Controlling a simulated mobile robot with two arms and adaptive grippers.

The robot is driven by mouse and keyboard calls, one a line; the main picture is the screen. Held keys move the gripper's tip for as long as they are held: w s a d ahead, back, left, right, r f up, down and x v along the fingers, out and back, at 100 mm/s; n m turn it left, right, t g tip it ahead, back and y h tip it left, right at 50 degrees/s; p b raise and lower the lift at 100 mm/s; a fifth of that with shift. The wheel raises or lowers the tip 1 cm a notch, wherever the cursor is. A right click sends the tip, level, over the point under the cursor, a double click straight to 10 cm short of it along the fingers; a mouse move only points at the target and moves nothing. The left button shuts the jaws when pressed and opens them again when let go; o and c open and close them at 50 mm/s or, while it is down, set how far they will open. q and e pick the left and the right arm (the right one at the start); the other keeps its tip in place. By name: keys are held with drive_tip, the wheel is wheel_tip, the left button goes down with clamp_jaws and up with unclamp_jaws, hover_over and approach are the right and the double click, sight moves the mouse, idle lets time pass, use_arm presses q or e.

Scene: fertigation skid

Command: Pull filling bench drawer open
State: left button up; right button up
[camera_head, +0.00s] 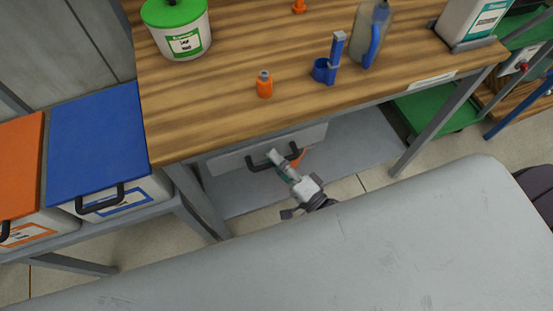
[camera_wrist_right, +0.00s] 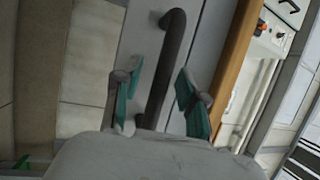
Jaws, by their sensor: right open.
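The filling bench (camera_head: 215,110) has a wooden top. Its pale grey drawer (camera_head: 230,162) sits under the front edge and looks shut, with no gap that I can make out. A dark bar handle (camera_head: 258,167) is on the drawer front. My right gripper (camera_head: 284,162) is at the handle. In the right wrist view my right gripper (camera_wrist_right: 155,92) is open, with one green-padded finger on each side of the handle (camera_wrist_right: 172,60). The handle runs between the fingers, and I see gaps beside it. My left gripper is not in view.
On the bench top stand a green-lidded tub (camera_head: 178,30), an orange bottle (camera_head: 264,85), a blue holder (camera_head: 328,66) and a clear jug (camera_head: 372,35). Blue (camera_head: 97,125) and orange (camera_head: 18,165) lidded bins stand left. A grey lower shelf (camera_head: 355,145) lies below the drawer.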

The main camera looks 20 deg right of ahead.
clamp_jaws()
drive_tip(key=shift+s, duration=0.1)
